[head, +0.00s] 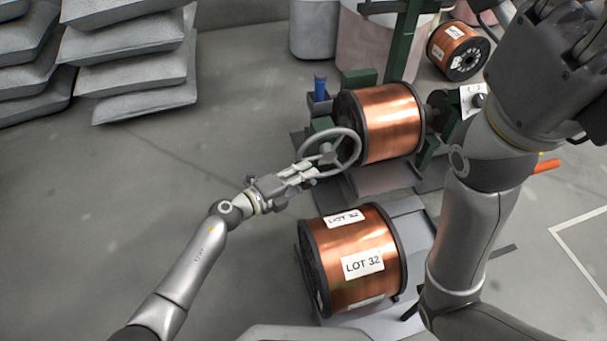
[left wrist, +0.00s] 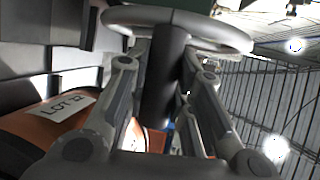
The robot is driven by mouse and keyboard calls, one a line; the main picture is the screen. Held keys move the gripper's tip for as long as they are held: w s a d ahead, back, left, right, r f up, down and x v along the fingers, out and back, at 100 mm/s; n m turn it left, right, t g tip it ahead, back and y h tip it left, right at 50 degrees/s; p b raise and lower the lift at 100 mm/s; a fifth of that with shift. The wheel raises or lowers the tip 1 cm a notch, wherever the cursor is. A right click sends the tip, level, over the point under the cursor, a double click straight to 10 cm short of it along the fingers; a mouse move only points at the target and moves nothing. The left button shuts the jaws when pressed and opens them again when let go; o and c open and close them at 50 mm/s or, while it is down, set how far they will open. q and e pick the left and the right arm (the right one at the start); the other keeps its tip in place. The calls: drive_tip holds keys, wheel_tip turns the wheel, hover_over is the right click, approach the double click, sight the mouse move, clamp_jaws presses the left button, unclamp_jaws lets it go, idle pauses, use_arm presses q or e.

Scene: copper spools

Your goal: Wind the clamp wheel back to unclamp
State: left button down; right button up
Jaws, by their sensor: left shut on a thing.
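The grey clamp wheel (head: 328,150) is on the left side of the machine, in front of the mounted copper spool (head: 390,121). My left gripper (head: 311,173) reaches in from the left to the wheel's lower-left side. In the left wrist view the wheel (left wrist: 215,31) spans the top, and the fingers (left wrist: 158,105) close around a dark cylindrical part, which looks like its handle.
Another spool (head: 457,49) lies at the back right. Grey sacks (head: 130,55) are stacked at the upper left. The floor left of the machine is clear.

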use_arm(q)
drive_tip(key=shift+f, duration=0.35)
drive_tip(key=shift+w+d+f+b, duration=0.1)
drive_tip(key=shift+d+f+b, duration=0.2)
drive_tip(key=shift+f, duration=0.8)
drive_tip(key=shift+w+d+f+b, duration=0.1)
drive_tip(key=shift+d+f, duration=0.3)
drive_tip(key=shift+f, duration=0.75)
drive_tip(key=c, duration=1.3)
unclamp_jaws()
drive_tip(key=shift+o, duration=0.2)
drive_tip(key=v, duration=1.2)
